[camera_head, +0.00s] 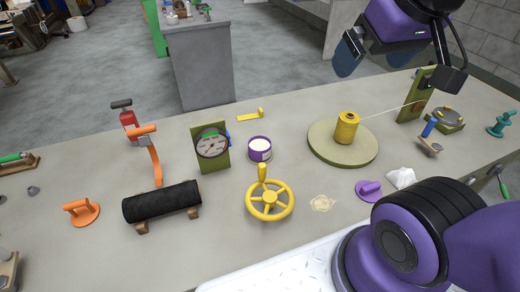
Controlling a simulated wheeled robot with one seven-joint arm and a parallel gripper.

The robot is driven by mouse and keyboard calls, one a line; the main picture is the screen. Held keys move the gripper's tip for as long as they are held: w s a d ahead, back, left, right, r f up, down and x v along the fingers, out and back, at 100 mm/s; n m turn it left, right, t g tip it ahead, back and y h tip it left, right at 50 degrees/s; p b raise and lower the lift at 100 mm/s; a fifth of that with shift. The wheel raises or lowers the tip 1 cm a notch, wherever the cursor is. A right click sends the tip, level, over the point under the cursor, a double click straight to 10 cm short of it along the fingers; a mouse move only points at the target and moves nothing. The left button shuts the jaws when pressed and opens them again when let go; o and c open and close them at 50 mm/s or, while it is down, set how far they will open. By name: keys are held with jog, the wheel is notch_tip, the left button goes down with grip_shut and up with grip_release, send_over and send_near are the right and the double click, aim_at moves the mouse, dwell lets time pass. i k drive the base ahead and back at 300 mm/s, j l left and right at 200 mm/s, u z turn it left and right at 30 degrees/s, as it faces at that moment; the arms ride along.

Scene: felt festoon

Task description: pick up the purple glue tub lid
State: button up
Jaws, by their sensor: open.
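The purple glue tub lid (366,191) lies on the grey workbench (315,240) at the right, a flat disc with a handle on top. The purple glue tub (259,150) stands uncovered near the middle, with white glue showing inside. My gripper (379,54) is at the top right, raised above the far side of the bench, open and empty. It is well apart from the lid. My purple arm (455,225) fills the lower right corner, close to the lid.
A yellow handwheel (270,200) and a round green base (325,150) bearing a yellow thread spool (346,128) stand nearby. A thread stretches right from the spool.

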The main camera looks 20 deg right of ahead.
aim_at(368, 192)
jog(key=k+l+z, duration=0.1)
jog(key=z, duration=0.3)
jog(key=k+l+z, duration=0.2)
jog(key=z, duration=0.15)
jog(key=k+l+z, duration=0.15)
jog(key=z, duration=0.25)
